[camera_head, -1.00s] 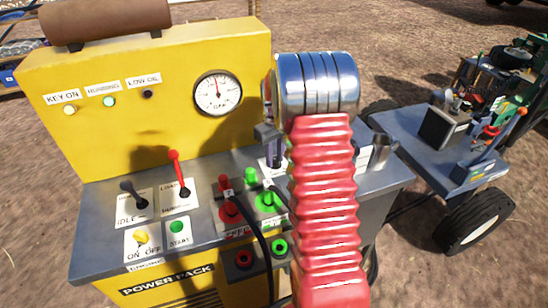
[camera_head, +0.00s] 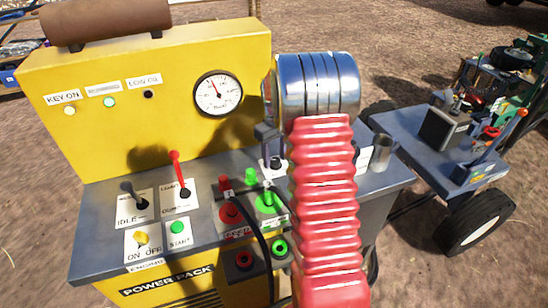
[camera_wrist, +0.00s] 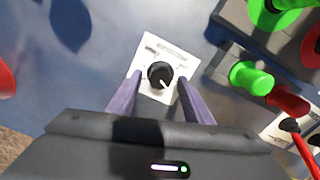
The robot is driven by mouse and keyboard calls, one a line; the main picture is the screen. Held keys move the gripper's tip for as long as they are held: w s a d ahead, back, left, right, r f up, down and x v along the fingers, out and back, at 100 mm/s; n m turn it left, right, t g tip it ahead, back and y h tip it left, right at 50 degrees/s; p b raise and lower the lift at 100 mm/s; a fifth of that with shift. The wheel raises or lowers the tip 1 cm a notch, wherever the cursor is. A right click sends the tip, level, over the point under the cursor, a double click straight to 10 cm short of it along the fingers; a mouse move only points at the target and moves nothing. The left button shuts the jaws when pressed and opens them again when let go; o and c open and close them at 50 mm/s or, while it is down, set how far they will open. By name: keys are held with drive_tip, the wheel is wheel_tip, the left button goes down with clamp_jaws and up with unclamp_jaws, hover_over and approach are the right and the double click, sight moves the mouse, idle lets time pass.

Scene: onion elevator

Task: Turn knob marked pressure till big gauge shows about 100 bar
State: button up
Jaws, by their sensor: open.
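A black round knob with a pale pointer mark sits on a white label plate (camera_wrist: 148,55) on the grey panel. In the wrist view the knob (camera_wrist: 160,76) lies between and beyond the two fingertips. Its lettering is too small to read. The knob also shows in the head view (camera_head: 275,163), partly beside my red arm sleeve. My gripper (camera_wrist: 156,84) is open, with its purple fingers apart on either side of the knob and no visible grip on it. The big round gauge (camera_head: 218,93) is on the yellow panel; its needle points up and slightly left. Its numbers are unreadable.
Red and green hose couplings (camera_head: 267,203) stand close by the knob. Two levers (camera_head: 175,170) and engine buttons (camera_head: 177,228) are farther left. A metal cup (camera_head: 381,152) is at the right of the panel.

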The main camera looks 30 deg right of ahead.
sight(274, 158)
wheel_tip(274, 158, up, 13)
drive_tip(key=shift+r, duration=0.2)
idle(0.4)
idle(0.5)
drive_tip(key=s+a+r+t, duration=0.2)
drive_tip(key=s+a+r, duration=0.1)
drive_tip(key=s+a, duration=1)
drive_tip(key=s+a+r+t, duration=0.3)
drive_tip(key=s+a, duration=1)
drive_tip(key=a, duration=0.1)
drive_tip(key=shift+s+r+m+t, duration=0.25)
drive_tip(key=shift+s+m+t, duration=0.05)
drive_tip(key=shift+s, duration=0.05)
